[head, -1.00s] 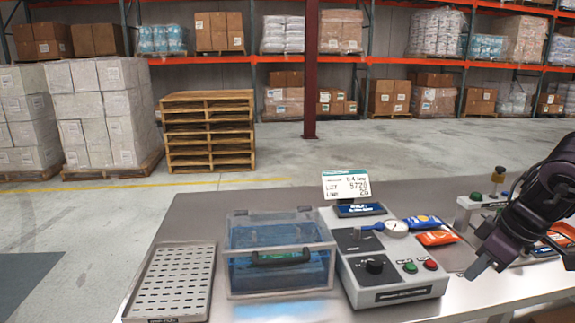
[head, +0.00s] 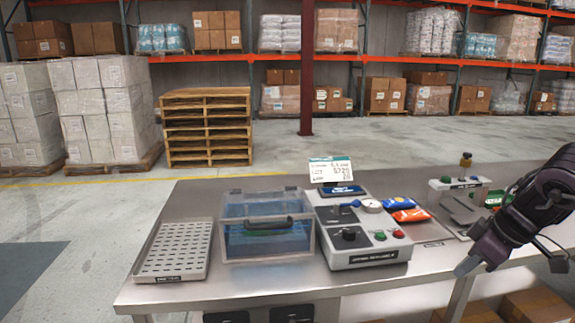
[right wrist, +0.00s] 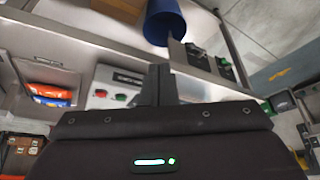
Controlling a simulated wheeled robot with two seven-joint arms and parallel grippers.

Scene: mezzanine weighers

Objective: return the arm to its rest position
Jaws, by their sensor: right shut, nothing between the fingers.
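My right arm comes in from the right edge in the head view, and its dark gripper (head: 468,266) points down to the left beside the front edge of the steel table (head: 250,292). The gripper is shut with nothing in it. In the right wrist view its closed fingers (right wrist: 159,85) stand up at the centre. My left arm and gripper do not show.
On the table are a perforated tray (head: 176,252), a clear-lidded blue box (head: 266,228), a grey control unit (head: 362,240) with buttons, a label display (head: 333,170), and blue (head: 396,203) and orange (head: 411,215) packets. Cardboard boxes (head: 540,306) stand below, at the right.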

